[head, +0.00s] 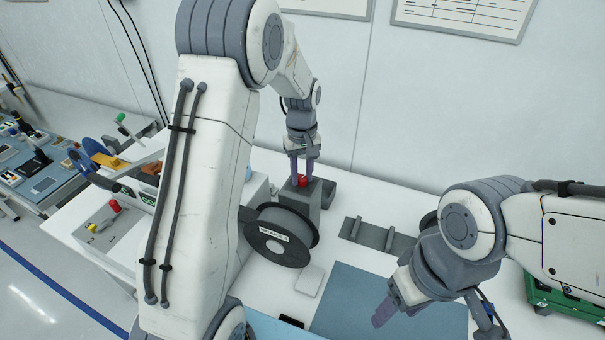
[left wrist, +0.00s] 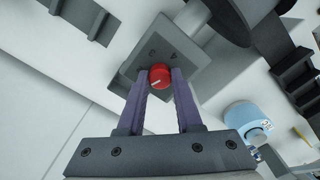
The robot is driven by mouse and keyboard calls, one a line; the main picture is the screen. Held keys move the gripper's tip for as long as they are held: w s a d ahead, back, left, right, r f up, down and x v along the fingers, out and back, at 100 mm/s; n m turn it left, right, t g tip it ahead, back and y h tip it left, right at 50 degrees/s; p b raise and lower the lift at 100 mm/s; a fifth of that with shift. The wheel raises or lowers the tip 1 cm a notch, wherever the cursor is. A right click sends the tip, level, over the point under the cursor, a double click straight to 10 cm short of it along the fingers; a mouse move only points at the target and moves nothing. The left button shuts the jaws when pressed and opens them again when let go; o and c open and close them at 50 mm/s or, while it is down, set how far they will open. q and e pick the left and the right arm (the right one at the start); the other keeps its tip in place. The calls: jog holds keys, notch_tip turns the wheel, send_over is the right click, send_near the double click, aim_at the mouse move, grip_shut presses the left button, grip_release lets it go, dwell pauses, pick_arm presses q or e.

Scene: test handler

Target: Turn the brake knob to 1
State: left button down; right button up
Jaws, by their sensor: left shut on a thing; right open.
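The red brake knob (head: 303,183) sits on top of a grey block (head: 318,202) behind a dark reel. It also shows in the left wrist view (left wrist: 160,77), with a pale pointer line on its face. Small dark marks are on the block beside the knob; I cannot read them surely. My left gripper (head: 302,177) reaches down from above and is shut on the knob, one purple finger on each side, as the left wrist view (left wrist: 159,80) shows. My right gripper (head: 385,312) is open and empty over the front of the table, away from the knob.
The dark reel (head: 281,237) with a white label stands just in front of the block. A grey rack (head: 375,236) lies to the right. A blue-grey mat (head: 350,300) covers the front. A green box (head: 560,298) stands at the right. A blue-and-white cylinder (left wrist: 246,117) is nearby.

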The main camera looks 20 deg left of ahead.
aim_at(302, 177)
pick_arm(q)
jog(key=shift+w+r+n, duration=0.1)
jog(key=shift+n, duration=1.9)
jog(key=c, duration=0.6)
grip_release()
notch_tip(302, 177, up, 10)
jog(key=shift+r+b, duration=0.2)
jog(key=shift+b, duration=0.95)
